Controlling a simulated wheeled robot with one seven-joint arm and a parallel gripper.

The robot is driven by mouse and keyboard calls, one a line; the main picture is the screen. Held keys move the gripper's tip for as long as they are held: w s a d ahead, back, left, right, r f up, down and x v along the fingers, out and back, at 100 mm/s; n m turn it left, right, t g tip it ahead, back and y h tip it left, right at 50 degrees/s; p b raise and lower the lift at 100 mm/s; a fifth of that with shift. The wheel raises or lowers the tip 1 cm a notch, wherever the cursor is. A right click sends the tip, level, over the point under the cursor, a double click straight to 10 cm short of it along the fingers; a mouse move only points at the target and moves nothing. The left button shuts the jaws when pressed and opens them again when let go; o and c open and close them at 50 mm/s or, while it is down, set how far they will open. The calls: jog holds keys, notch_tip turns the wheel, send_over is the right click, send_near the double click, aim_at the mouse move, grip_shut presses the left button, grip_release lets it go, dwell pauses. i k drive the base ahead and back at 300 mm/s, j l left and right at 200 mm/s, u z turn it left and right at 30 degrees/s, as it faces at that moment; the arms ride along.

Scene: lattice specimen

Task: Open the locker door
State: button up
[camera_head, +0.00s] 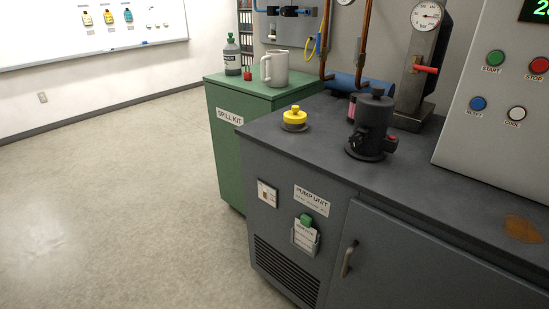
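A grey cabinet door (415,262) with an upright metal handle (348,258) is in the front of the grey pump unit at the lower right. It looks shut, and its right and lower parts run out of the picture. I cannot tell for sure that this is the locker door, as no label on it says so. A green cabinet (228,150) labelled "SPILL KIT" stands behind and to the left, its top closed. My gripper is not in view, so its place relative to the door does not show.
On the grey worktop (440,190) stand a yellow knob (294,115), a black device (372,128) and a gauge stand (415,75). A control panel (500,90) rises at the right. A bottle (232,56) and mug (275,68) stand on the green cabinet. The floor (110,200) at left is clear.

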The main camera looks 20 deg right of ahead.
aim_at(229, 109)
jog(key=i+j, duration=0.35)
jog(key=i+j+z, duration=0.1)
jog(key=i+j, duration=0.65)
jog(key=j, duration=0.2)
jog(key=i+j+z, duration=0.1)
jog(key=i+j, duration=0.6)
jog(key=j, duration=0.2)
jog(key=i+l, duration=0.3)
jog(key=l+z, duration=0.05)
jog(key=l, duration=0.05)
